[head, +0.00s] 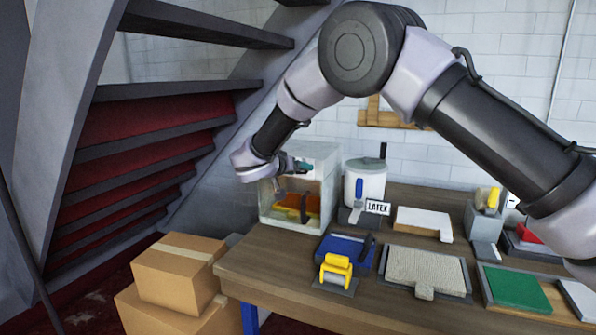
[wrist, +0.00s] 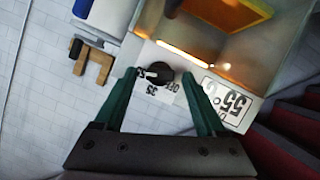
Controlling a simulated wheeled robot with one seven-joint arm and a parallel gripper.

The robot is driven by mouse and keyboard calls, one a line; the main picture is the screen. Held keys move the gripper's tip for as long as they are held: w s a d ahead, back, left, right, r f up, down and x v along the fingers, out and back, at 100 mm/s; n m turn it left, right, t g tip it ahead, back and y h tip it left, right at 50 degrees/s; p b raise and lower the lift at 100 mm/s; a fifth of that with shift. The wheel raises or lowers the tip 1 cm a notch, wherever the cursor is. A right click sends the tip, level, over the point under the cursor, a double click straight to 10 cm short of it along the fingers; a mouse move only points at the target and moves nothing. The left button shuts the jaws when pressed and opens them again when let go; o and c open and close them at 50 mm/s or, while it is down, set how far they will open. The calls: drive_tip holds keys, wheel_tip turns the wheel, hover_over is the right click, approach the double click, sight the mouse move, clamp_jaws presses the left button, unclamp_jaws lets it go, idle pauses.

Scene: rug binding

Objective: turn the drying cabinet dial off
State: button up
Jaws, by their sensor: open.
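The drying cabinet (head: 325,160) is a pale open-fronted box at the back left of the bench, with orange and dark things inside. In the wrist view its light front panel (wrist: 200,72) carries a round black dial (wrist: 160,74) with a pale mark. Labels reading 35, OFF and 55 °C are printed around it. I cannot tell exactly which label the mark faces. My gripper (wrist: 159,76) is open, its two green fingers on either side of the dial; contact is not clear. In the head view my gripper (head: 301,166) is at the cabinet's upper front, and the dial is hidden.
A white pot (head: 371,182) and a LATEX label (head: 377,207) stand right of the cabinet. A blue tray (head: 338,250), a yellow tool (head: 336,268) and a beige rug piece (head: 427,268) lie on the bench. Cardboard boxes (head: 175,278) and stairs (head: 150,150) are left.

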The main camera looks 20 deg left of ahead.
clamp_jaws()
